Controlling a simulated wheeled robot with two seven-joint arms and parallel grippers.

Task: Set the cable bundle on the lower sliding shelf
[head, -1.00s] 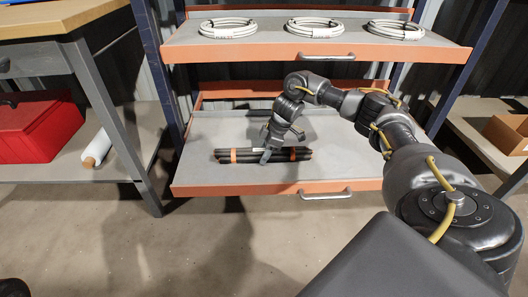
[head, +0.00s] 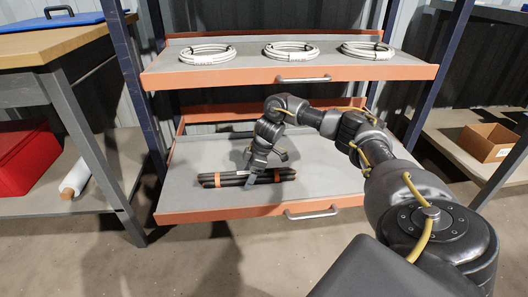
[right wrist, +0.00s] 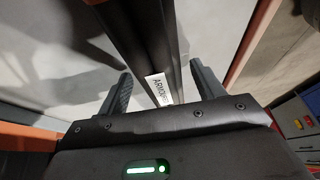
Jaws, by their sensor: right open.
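The cable bundle (head: 235,179) is several dark rods with orange bands, lying flat on the lower sliding shelf (head: 185,205), which is pulled out. My right gripper (head: 252,178) reaches down over the bundle's middle. In the right wrist view the open fingers (right wrist: 162,88) stand on either side of the bundle (right wrist: 148,40), with gaps between them and it. A white label shows on the bundle there. The fingertips' contact with the shelf cannot be told. My left gripper is not in view.
The upper shelf (head: 220,75) above the arm holds three white cable coils (head: 291,51). The lower shelf has free room right of the bundle. Blue posts (head: 136,90) flank the shelves. A red box (head: 25,158) and a white roll (head: 75,178) lie at left, a cardboard box (head: 486,142) at right.

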